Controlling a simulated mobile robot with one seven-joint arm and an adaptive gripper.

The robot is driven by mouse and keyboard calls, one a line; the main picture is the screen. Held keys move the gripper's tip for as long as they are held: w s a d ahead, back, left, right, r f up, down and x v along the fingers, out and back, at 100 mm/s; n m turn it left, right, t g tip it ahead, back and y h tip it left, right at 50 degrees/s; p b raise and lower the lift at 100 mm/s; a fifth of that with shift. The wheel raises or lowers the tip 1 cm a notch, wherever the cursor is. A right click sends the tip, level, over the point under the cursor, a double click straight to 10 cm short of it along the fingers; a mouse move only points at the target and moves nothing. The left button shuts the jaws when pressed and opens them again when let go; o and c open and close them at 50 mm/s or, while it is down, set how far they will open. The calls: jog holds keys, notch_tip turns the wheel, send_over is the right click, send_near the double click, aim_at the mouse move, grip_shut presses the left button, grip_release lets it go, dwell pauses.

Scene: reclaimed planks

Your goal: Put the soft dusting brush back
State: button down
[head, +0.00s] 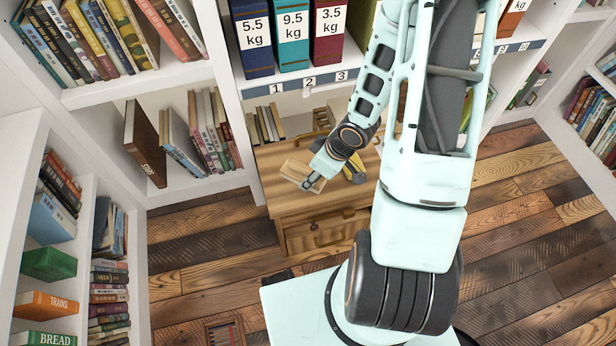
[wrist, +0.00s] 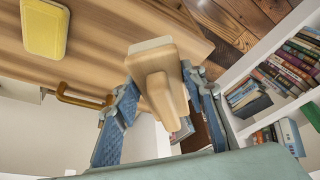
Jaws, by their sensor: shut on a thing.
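The soft dusting brush (wrist: 158,88) has a pale wooden handle and a cream bristle end. My gripper (wrist: 162,106) is shut on its handle, with blue fingers on either side. In the head view, the brush (head: 299,172) and my gripper (head: 312,182) are over the front left of the wooden cabinet's top (head: 285,155). The bristle end points away from my wrist. I cannot tell whether the brush touches the cabinet top.
A yellow block (wrist: 45,27) lies on the wood in the wrist view. A small wooden rack (head: 323,118) stands at the back of the cabinet. Labelled binders (head: 290,40) stand above a shelf edge numbered 1, 2, 3. Bookshelves flank both sides. My arm hides the cabinet's right part.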

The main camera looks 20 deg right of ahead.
jog(key=w+f, duration=0.1)
jog(key=f, duration=0.1)
jog(key=w+f+b, duration=0.1)
jog(key=w+f, duration=0.2)
jog(key=w, duration=0.1)
jog(key=shift+w+d+f+b, duration=0.25)
jog(key=shift+f+b, duration=0.1)
jog(key=shift+f, duration=0.05)
jog(key=shift+w+f+b, duration=0.15)
jog(key=shift+f+b, duration=0.3)
jog(key=shift+f, duration=0.45)
jog(key=shift+w+f+b, duration=0.15)
jog(key=shift+f+b, duration=0.3)
jog(key=shift+f, duration=0.45)
jog(key=shift+f, duration=0.2)
jog(key=c, duration=1.2)
grip_release()
jog(key=shift+r, duration=0.15)
jog(key=p+v, duration=0.7)
jog(key=v, duration=0.5)
